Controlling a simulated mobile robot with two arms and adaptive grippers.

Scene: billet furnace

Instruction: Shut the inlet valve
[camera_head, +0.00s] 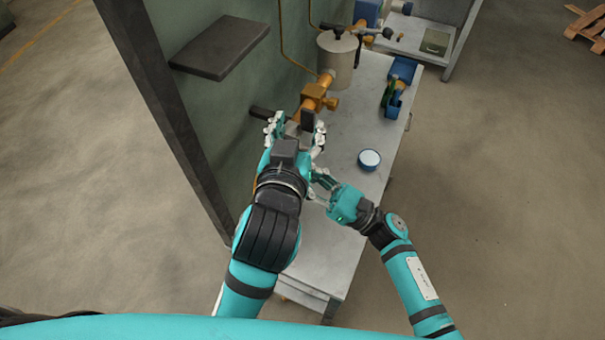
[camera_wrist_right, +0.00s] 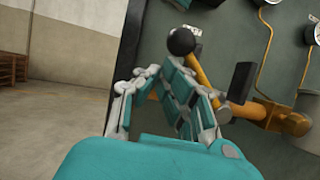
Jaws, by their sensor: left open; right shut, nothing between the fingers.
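The brass valve body (camera_head: 316,97) is fixed to the pipework beside the green wall panel. A dark upright handle (camera_head: 308,122) shows in front of it. My left gripper (camera_head: 295,128) is open, with its fingers spread around the near end of the brass fitting; its contact with the handle cannot be told. My right gripper (camera_head: 322,184) is shut and empty, lower right of the left one. The valve is partly hidden by fingers.
A grey bench (camera_head: 340,235) runs below my arms. A round blue-and-white tin (camera_head: 369,160) and a blue tool holder (camera_head: 397,90) stand on it. A grey cylinder (camera_head: 337,58) stands behind the valve. A dark shelf (camera_head: 220,47) juts from the panel.

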